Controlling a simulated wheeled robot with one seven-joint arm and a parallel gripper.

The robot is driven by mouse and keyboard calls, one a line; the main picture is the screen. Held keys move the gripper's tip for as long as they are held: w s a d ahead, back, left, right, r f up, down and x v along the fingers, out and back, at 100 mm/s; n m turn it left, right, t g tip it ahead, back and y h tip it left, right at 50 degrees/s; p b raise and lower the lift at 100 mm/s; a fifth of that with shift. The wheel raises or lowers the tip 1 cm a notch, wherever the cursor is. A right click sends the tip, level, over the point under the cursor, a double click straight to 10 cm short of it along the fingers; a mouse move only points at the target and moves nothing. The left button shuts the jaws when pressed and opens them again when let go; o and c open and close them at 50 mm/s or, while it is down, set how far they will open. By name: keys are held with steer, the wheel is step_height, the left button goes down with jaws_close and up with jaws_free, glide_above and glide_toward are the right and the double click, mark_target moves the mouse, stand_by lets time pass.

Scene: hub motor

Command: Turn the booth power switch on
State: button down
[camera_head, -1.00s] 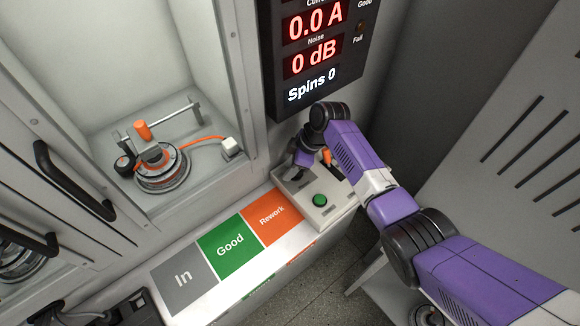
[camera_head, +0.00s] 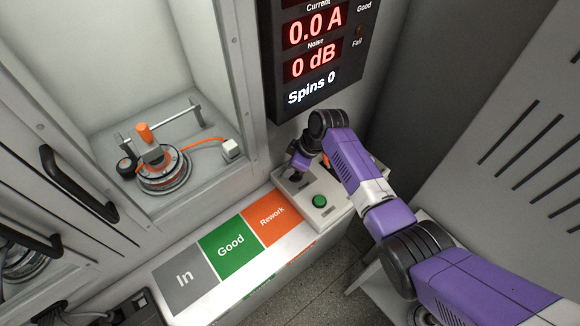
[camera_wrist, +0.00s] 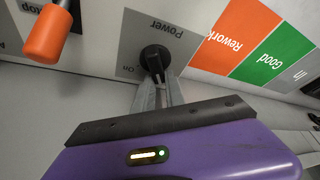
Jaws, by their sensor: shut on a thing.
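The power switch is a black rotary knob (camera_wrist: 155,57) on a grey panel marked "Power", with "ON" printed beside it in the wrist view. My gripper (camera_wrist: 157,80) is shut on the knob, its two narrow fingers reaching it from below in that picture. The knob's exact pointing direction is hard to tell. In the head view my gripper (camera_head: 297,166) is down at the left back of the control box (camera_head: 335,209), and the knob is largely hidden there.
A green button (camera_head: 319,201) sits on the box near my gripper. An orange handle (camera_wrist: 47,34) stands beside the knob. The display (camera_head: 318,55) reads 0.0 A, 0 dB, Spins 0. A motor (camera_head: 163,170) sits in the booth at left. In, Good and Rework pads (camera_head: 230,244) are empty.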

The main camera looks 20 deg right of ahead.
mark_target(295, 179)
steer(key=m+p, duration=0.1)
steer(key=m, duration=0.1)
steer(key=m+t+h, duration=0.1)
steer(key=m, duration=0.1)
steer(key=shift+w+d+r+m+p, duration=0.1)
steer(key=shift+w+d+m+p, duration=0.1)
steer(key=shift+m+p, duration=0.15)
steer(key=m+h, duration=0.1)
steer(key=m, duration=0.2)
steer(key=shift+d+m+t+h+p, duration=0.2)
steer(key=shift+m+t+h+p, duration=0.1)
steer(key=shift+h+p, duration=0.1)
steer(key=m, duration=0.1)
steer(key=m+h, duration=0.1)
steer(key=m, duration=0.1)
steer(key=shift+w+d+m, duration=0.1)
steer(key=shift+d+m, duration=0.15)
steer(key=shift+d, duration=0.05)
steer(key=shift+d+m+h+b, duration=0.2)
steer(key=shift+m+h, duration=0.2)
steer(key=shift+m, duration=0.5)
steer(key=shift+d+m+h+b, duration=0.15)
steer(key=shift+m+h, duration=0.25)
steer(key=shift+m, duration=0.5)
steer(key=c, duration=1.4)
jaws_free()
steer(key=shift+v, duration=3.85)
